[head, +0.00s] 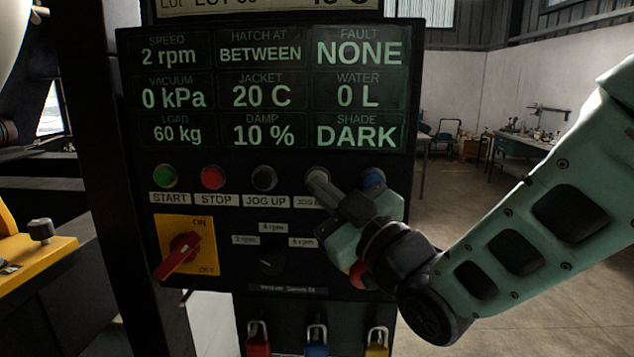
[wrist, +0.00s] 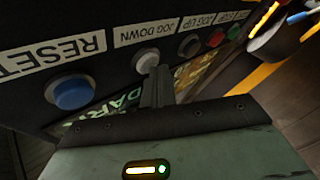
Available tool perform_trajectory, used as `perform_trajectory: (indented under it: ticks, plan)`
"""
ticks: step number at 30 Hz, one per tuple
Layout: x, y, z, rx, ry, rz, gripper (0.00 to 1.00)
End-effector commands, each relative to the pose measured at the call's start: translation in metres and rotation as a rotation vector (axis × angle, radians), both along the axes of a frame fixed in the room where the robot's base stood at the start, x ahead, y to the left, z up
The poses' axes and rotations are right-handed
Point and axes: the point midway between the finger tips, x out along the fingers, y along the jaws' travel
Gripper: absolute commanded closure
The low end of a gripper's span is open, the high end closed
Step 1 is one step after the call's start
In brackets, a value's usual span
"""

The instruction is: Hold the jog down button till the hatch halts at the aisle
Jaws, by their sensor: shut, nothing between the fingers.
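The jog down button (wrist: 146,62) is pale grey and sits on the dark control panel (head: 135,100), between the black jog up button (head: 264,177) and the blue reset button (head: 373,177). My gripper (head: 322,186) is shut and empty. Its fingertips are at the jog down button and hide part of it and its label in the head view. In the wrist view the fingertips (wrist: 157,74) overlap the button's edge; I cannot tell whether it is pressed in. The display (head: 265,50) reads hatch at BETWEEN, speed 2 rpm, fault NONE. The hatch itself is not recognisable.
A green start button (head: 165,176) and a red stop button (head: 212,177) sit at left. Below are a red rotary switch (head: 178,256), a black speed knob (head: 272,262) and padlocks (head: 317,340). Open floor (head: 510,240) and workbenches (head: 510,146) lie at right.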

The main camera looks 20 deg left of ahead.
Motion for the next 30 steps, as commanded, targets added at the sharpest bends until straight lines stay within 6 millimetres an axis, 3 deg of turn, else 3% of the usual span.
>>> perform_trajectory:
  ticks: [22, 30]
  plan:
    - [0.0, 0.0, 0.0, 0.001, 0.0, -0.001, 1.0]
    - [-0.01, -0.003, -0.001, 0.002, 0.001, -0.001, 1.0]
